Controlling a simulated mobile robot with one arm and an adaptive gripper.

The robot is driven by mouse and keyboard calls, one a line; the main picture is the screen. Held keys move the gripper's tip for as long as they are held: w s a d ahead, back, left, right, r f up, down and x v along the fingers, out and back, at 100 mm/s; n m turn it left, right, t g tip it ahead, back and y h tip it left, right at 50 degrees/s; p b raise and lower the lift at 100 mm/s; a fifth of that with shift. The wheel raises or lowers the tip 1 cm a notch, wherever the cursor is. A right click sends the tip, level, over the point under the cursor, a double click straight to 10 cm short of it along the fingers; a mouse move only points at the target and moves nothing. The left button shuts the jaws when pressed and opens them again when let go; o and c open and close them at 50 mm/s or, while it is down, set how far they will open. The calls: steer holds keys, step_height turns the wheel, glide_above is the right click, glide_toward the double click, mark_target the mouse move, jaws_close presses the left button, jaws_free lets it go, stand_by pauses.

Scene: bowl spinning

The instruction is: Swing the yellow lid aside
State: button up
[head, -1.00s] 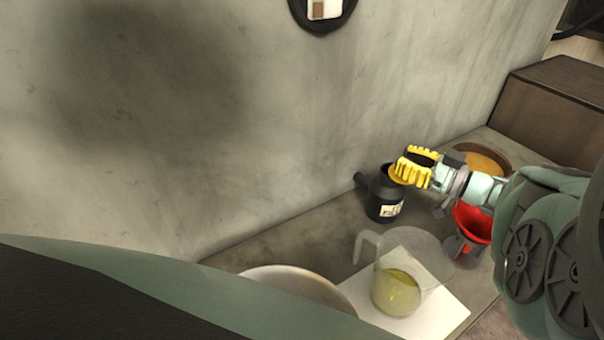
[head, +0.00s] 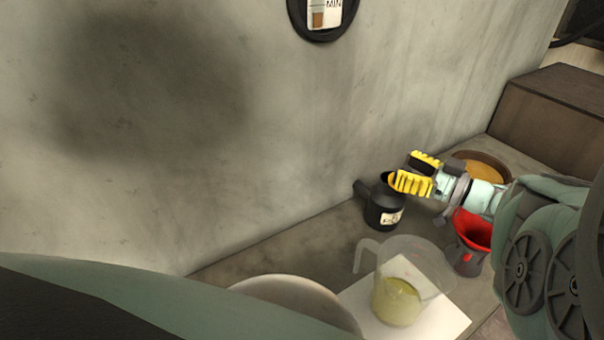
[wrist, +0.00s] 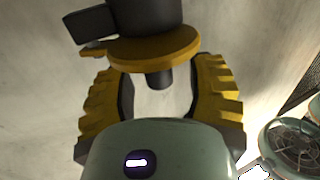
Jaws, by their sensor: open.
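The yellow lid (wrist: 150,48) shows in the wrist view as an ochre disc against a dark container (wrist: 145,18). A short dark stub (wrist: 158,79) stands out below the disc, towards the space between my fingers. In the head view a black can (head: 384,212) with a pale label stands near the wall; its top is partly hidden by my gripper (head: 412,171). My gripper has yellow ribbed fingers, spread apart and empty, at the can's upper right. The wrist view shows the fingers (wrist: 158,90) on either side, with the lid just beyond them. Contact cannot be told.
A clear jug (head: 408,265) of yellowish liquid stands on a white sheet (head: 440,318) in front of the can. A pale bowl (head: 290,290) is at the lower left. A red funnel (head: 475,228) and an orange-brown round dish (head: 482,167) are near my arm. A brown box (head: 553,112) stands behind.

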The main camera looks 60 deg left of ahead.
mark_target(407, 168)
steer(key=shift+s+a+r, duration=0.1)
steer(key=shift+r, duration=0.05)
steer(key=shift+a+r, duration=0.1)
steer(key=shift+r, duration=4.75)
steer(key=shift+o, duration=0.2)
